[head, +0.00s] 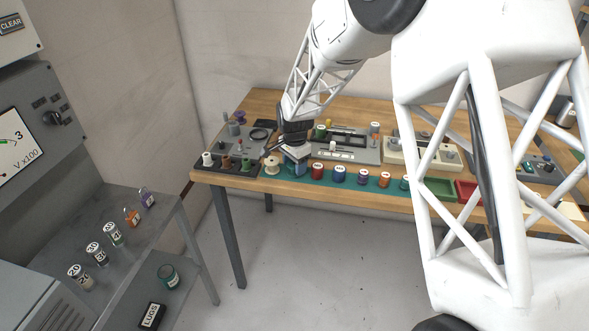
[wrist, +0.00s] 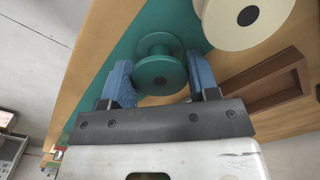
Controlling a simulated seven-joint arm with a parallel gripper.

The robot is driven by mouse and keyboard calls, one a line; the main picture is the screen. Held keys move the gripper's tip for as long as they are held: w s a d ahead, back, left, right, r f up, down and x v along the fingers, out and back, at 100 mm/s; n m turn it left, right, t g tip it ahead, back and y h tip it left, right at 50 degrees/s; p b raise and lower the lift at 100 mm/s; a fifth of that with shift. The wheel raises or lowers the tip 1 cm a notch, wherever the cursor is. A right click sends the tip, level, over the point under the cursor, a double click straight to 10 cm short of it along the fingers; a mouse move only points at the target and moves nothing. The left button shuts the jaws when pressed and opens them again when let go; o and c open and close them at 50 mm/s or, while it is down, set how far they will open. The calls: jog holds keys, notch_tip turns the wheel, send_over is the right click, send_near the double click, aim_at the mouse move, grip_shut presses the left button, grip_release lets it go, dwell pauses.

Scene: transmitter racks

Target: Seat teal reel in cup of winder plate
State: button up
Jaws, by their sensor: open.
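The teal reel (wrist: 160,74) shows in the wrist view, with two round flanges and a dark hub. My gripper (wrist: 159,62) is open, with one blue finger on each side of the reel; I cannot tell whether either finger touches it. In the head view my gripper (head: 296,157) points down at the near left part of the wooden table, and it mostly hides the reel there. A grey plate with fittings (head: 347,147) lies just right of the gripper. I cannot tell for certain whether this is the winder plate, and no empty cup is clear.
A cream reel (wrist: 240,18) is close to the right finger; it also shows in the head view (head: 272,165). A brown tray (wrist: 265,88) lies to the right in the wrist view. Several labelled spools (head: 339,173) line the table's front.

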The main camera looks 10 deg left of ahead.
dwell(0.5)
jog(key=c, duration=0.5)
jog(key=shift+r, duration=0.15)
jog(key=shift+r, duration=0.6)
jog(key=shift+s+d+r, duration=0.1)
jog(key=shift+s+r, duration=0.15)
jog(key=shift+r, duration=0.3)
jog(key=shift+s+d+r, duration=0.1)
jog(key=shift+s+r, duration=0.1)
jog(key=shift+r, duration=0.3)
jog(key=s+d, duration=0.2)
jog(key=s, duration=0.2)
jog(key=s+d+r, duration=0.1)
jog(key=s+d, duration=0.1)
jog(key=s, duration=0.3)
jog(key=s+d, duration=0.2)
jog(key=s, duration=0.2)
jog(key=shift+s+d+r, duration=0.2)
jog(key=shift+s, duration=0.1)
